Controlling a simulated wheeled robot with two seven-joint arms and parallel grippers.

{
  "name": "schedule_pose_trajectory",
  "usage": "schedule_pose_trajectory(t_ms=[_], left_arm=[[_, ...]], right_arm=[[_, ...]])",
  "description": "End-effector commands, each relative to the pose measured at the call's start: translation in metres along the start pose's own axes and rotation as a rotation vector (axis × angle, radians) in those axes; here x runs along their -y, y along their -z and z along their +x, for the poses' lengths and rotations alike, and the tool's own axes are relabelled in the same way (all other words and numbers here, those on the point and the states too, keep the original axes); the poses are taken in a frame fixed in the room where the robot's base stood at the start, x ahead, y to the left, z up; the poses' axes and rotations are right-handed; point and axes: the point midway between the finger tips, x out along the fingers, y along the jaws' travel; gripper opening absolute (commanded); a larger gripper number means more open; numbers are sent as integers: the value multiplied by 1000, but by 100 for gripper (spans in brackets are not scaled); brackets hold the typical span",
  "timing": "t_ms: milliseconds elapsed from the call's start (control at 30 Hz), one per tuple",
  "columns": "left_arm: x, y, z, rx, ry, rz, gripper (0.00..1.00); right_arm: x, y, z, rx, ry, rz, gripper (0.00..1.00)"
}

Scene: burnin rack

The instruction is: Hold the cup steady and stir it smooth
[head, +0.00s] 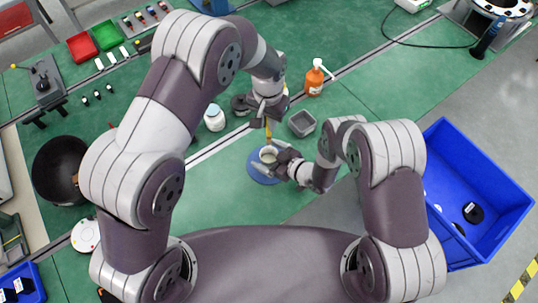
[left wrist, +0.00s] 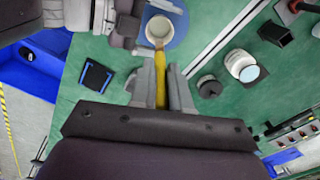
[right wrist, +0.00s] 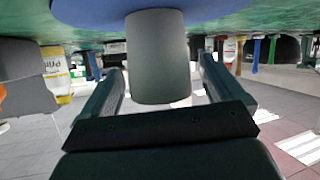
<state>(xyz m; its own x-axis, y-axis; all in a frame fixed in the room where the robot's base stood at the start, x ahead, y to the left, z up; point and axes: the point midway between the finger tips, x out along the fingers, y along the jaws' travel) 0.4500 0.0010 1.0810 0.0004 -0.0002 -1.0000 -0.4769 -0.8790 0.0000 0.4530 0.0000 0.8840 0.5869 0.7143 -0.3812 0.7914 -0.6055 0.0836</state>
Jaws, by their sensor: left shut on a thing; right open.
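A pale cup (head: 268,155) stands on a round blue mat (head: 255,174) on the green bench. It also shows in the left wrist view (left wrist: 158,29) and, inverted, in the right wrist view (right wrist: 157,60). My left gripper (head: 268,112) is above the cup, shut on a slim yellow-brown stirring stick (left wrist: 160,88). The stick points down at the cup; I cannot tell whether its tip is inside. My right gripper (head: 283,166) is low beside the cup. Its open fingers are either side of the cup, with gaps showing in the right wrist view (right wrist: 160,90).
A white jar (head: 214,117) stands to the left. A black bowl (head: 60,170) is far left. A blue crate (head: 500,180) is right, off the bench.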

Motion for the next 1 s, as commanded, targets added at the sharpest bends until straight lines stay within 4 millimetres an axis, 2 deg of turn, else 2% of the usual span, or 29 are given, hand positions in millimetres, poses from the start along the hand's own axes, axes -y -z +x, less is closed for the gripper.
schedule_pose_trajectory(t_ms=[167,400,600,733,900,1000], left_arm=[[0,0,0,0,0,0,0],[0,0,0,0,0,0,0],[0,0,0,0,0,0,0],[0,0,0,0,0,0,0],[0,0,0,0,0,0,0],[0,0,5,0,0,0,0]], right_arm=[[-1,0,-12,2,-2,3,95],[-2,0,-74,2,-6,5,95],[-1,0,-112,1,-4,3,95],[0,0,-120,0,-1,0,95],[0,0,-120,1,0,0,95],[-14,-2,-116,44,-16,-8,95]])
